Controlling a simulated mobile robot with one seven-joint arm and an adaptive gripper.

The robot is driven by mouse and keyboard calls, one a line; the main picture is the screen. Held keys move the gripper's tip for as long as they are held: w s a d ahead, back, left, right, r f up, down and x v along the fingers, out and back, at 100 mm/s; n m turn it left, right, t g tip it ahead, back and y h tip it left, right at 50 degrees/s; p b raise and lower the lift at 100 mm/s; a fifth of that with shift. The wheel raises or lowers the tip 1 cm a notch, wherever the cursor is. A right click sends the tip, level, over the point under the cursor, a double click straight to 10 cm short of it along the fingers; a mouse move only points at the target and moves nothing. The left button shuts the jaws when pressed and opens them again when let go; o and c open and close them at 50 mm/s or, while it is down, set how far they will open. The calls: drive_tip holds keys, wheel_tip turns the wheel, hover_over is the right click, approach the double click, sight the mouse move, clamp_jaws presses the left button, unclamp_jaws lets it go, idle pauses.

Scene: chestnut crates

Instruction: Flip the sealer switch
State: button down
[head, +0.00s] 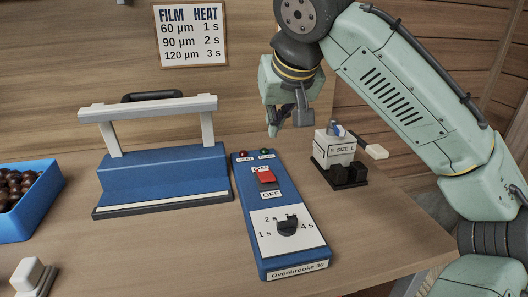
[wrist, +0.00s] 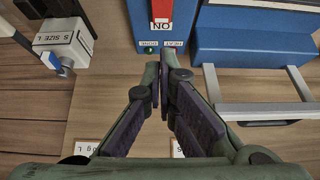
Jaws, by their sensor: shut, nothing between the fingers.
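The sealer's blue control box (head: 249,212) lies on the table with a red switch (head: 266,177) between an ON label, partly covered, and an OFF label (head: 271,195). I cannot tell for sure which way the switch is set. In the wrist view the red switch (wrist: 163,9) is at the top edge, cut off, beside the ON label (wrist: 162,26). My gripper (head: 286,128) is shut and empty, above and behind the box's far end. In the wrist view its fingertips (wrist: 162,68) are near the green lamp (wrist: 150,50), apart from the switch.
The blue sealer (head: 160,172) with its white bar stands left of the box. A black dial (head: 287,225) is on the box's near half. A white "S SIZE L" device (head: 334,150) stands to the right. A blue crate of chestnuts (head: 42,212) is far left. A film heat sign (head: 191,35) hangs behind.

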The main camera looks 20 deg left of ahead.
drive_tip(key=p, duration=0.1)
hover_over(267, 175)
drive_tip(key=f, duration=0.7)
drive_tip(key=shift+s+d+f, duration=0.2)
drive_tip(key=shift+d, duration=0.1)
wheel_tip(267, 175, down, 4)
drive_tip(key=shift+r+p, duration=0.25)
drive_tip(key=shift+p, duration=0.1)
drive_tip(key=shift+s+d+f, duration=0.1)
drive_tip(key=shift+f, duration=0.45)
drive_tip(key=f+b, duration=0.1)
drive_tip(key=b, duration=0.2)
drive_tip(key=shift+s+f+t+y, duration=0.25)
drive_tip(key=shift+f+t+y, duration=0.05)
drive_tip(key=shift+f+t, duration=0.1)
drive_tip(key=b, duration=0.1)
drive_tip(key=t+b, duration=0.1)
drive_tip(key=b, duration=0.1)
drive_tip(key=shift+s+d+f+y+b, duration=0.2)
drive_tip(key=shift+f+y+b, duration=0.1)
drive_tip(key=shift+y, duration=0.1)
drive_tip(key=shift+s+t+y+b, duration=0.15)
drive_tip(key=shift+t+y+b, duration=0.15)
drive_tip(key=shift+t+b, duration=0.5)
drive_tip(key=shift+s+d+r+b, duration=0.1)
drive_tip(key=shift+d+r+b, duration=0.1)
drive_tip(key=shift+b, duration=0.35)
